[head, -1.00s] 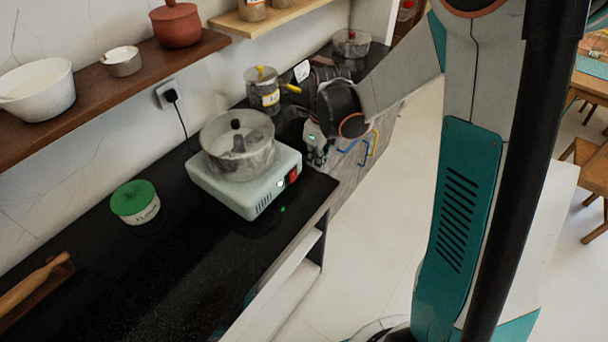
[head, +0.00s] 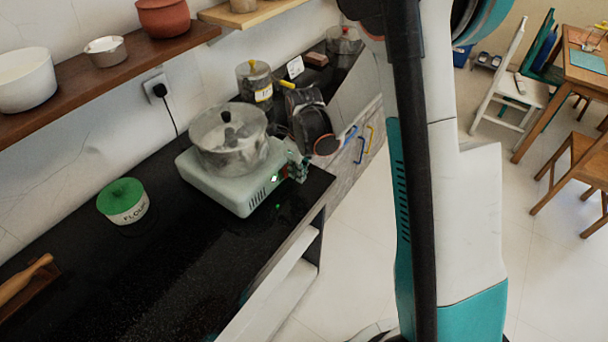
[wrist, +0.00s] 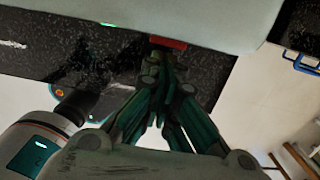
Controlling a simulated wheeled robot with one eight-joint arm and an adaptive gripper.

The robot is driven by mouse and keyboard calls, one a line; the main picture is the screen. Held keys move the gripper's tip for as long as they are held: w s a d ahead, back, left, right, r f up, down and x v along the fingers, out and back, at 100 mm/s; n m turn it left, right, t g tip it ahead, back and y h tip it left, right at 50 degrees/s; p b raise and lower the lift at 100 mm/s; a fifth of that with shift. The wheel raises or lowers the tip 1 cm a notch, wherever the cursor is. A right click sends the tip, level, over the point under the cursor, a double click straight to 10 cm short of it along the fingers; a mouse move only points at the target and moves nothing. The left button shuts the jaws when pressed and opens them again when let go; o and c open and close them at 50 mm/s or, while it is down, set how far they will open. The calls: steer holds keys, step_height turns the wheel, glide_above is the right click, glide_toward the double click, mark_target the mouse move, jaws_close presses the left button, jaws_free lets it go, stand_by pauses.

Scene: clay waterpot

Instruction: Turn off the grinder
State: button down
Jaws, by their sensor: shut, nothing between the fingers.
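The grinder has a pale base (head: 205,186) with a clear lidded bowl (head: 228,143) on top, and stands on the black counter. A small green light (head: 276,178) glows on its front; it also shows in the wrist view (wrist: 108,24). The red switch (wrist: 168,42) shows in the wrist view on the base's edge. My gripper (wrist: 157,62) is shut and empty, its fingertips right at the switch; I cannot tell whether they touch it. In the head view my gripper (head: 294,168) is at the base's front right corner and mostly hides the switch.
A black plug (head: 159,90) sits in the wall socket. The front left counter (head: 130,275) is mostly clear. A wooden shelf (head: 75,80) runs above.

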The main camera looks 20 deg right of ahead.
steer(key=shift+a, duration=0.1)
stand_by(0.3)
steer(key=shift+w+f+t+y+b, duration=0.15)
steer(key=shift+f+t+y+b, duration=0.15)
steer(key=shift+t+b, duration=0.15)
steer(key=shift+w+a+r, duration=0.1)
steer(key=shift+a, duration=0.05)
steer(key=shift+r, duration=0.15)
steer(key=shift+r+p, duration=0.5)
steer(key=shift+r, duration=0.15)
